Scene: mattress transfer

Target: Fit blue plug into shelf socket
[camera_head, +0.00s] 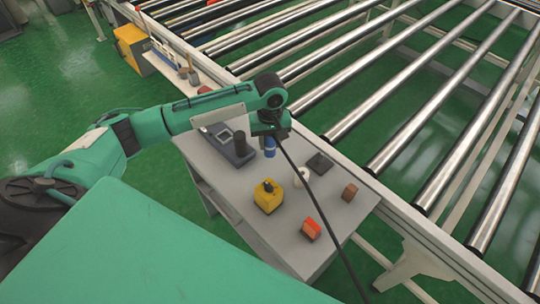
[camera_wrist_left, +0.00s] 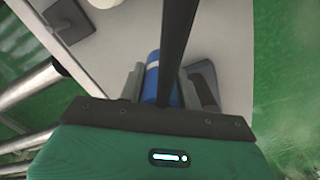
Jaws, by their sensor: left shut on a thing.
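My left gripper (camera_head: 270,139) is over the far part of the grey shelf top, its arm coming in from the left. It is shut on the blue plug (camera_head: 270,150). In the left wrist view the blue plug (camera_wrist_left: 153,78), with a pale band, sits between the grey fingers (camera_wrist_left: 160,88). A thin black line, like a cable or rod, crosses in front of it and hides part of it. I cannot tell for sure which thing is the shelf socket. A dark grey device (camera_head: 221,138) with an upright dark cylinder stands left of the plug. My right gripper is out of view.
The shelf top (camera_head: 238,179) also carries a yellow block (camera_head: 268,199), a white cylinder (camera_head: 301,177), a dark square piece (camera_head: 320,163), a brown block (camera_head: 349,192) and an orange-red block (camera_head: 311,229). A roller conveyor (camera_head: 400,140) borders the shelf's far side.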

